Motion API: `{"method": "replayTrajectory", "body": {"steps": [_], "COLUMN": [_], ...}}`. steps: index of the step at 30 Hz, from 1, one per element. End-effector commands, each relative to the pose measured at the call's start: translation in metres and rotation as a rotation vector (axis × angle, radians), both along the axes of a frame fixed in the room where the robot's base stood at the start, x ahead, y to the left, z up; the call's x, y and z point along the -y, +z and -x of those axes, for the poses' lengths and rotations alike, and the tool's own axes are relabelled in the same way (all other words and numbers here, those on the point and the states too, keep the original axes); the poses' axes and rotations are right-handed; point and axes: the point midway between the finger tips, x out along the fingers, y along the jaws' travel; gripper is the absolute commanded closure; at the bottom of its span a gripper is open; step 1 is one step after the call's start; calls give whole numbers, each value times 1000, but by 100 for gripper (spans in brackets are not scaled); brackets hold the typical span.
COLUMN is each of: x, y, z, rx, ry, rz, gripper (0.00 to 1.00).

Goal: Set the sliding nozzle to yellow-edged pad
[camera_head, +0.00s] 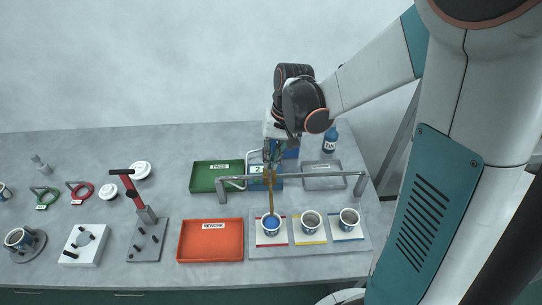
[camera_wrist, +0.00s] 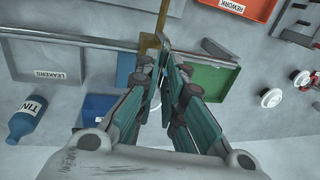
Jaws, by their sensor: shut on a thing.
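The sliding nozzle (camera_head: 271,190) is a brass-coloured piece on the grey rail (camera_head: 318,180), hanging down to the cup on the red-edged pad (camera_head: 270,242) at the left. That cup (camera_head: 270,223) shows blue inside. The yellow-edged pad (camera_head: 310,241) lies just right of it and bears a cup (camera_head: 310,221) with a greyish inside. A blue-edged pad (camera_head: 348,236) with another cup is at the right. My gripper (camera_head: 271,166) is shut on the nozzle from behind the rail. In the wrist view, the nozzle (camera_wrist: 154,42) shows at the fingertips.
An orange REWORK tray (camera_head: 210,241) stands left of the pads. A green PASS tray (camera_head: 212,177), a grey tray (camera_head: 324,175) and a blue TINT bottle (camera_head: 330,140) are behind the rail. A red-handled press (camera_head: 141,205) and several tools are further left.

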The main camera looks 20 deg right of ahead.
Motion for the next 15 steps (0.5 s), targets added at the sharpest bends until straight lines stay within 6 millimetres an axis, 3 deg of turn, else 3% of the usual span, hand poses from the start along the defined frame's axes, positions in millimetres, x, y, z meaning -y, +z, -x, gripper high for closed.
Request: {"method": "replayTrajectory", "body": {"steps": [15], "x": [94], "y": [0], "z": [30], "rx": [0], "ry": [-5], "rz": [1], "gripper": [100]}}
